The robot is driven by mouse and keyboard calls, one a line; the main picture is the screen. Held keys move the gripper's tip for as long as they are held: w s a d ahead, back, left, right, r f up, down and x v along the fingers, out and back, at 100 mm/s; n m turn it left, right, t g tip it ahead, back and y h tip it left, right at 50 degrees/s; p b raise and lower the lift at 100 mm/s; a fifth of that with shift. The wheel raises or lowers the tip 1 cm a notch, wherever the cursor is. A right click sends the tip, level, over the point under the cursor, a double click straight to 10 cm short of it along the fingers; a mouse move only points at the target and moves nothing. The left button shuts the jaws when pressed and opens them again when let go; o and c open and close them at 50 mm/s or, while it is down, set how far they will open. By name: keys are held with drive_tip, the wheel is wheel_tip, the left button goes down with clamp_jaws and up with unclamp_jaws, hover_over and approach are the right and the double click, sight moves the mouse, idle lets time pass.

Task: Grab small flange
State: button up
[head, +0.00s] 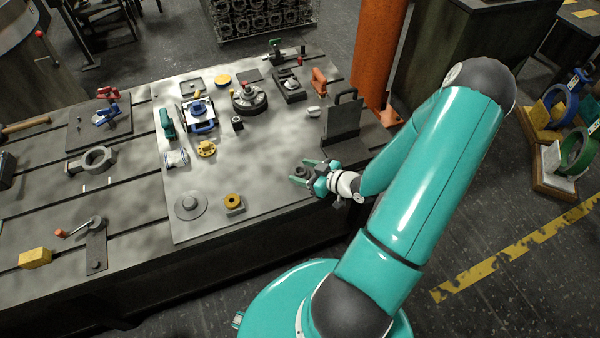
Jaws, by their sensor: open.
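Which part is the small flange is not certain from this view. A small yellow flange-like part (207,148) lies flat near the middle of the grey plate. A yellow ring (233,201) sits on a small block near the plate's front edge. A grey disc with a raised round hub (189,206) lies left of that ring. My gripper (301,173) is open over the right front part of the plate, to the right of all three and apart from them. A small dark shape shows between its fingers; I cannot tell what it is.
The metal plate (262,180) lies on a slotted table. A dark upright bracket (342,122) stands close behind my gripper. A larger dark round casting (249,98) and a blue-handled fixture (200,118) stand farther back. The plate between my gripper and the yellow parts is mostly clear.

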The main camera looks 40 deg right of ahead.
drive_tip(key=shift+c, duration=0.2)
drive_tip(key=c, duration=0.8)
drive_tip(key=shift+r, duration=0.2)
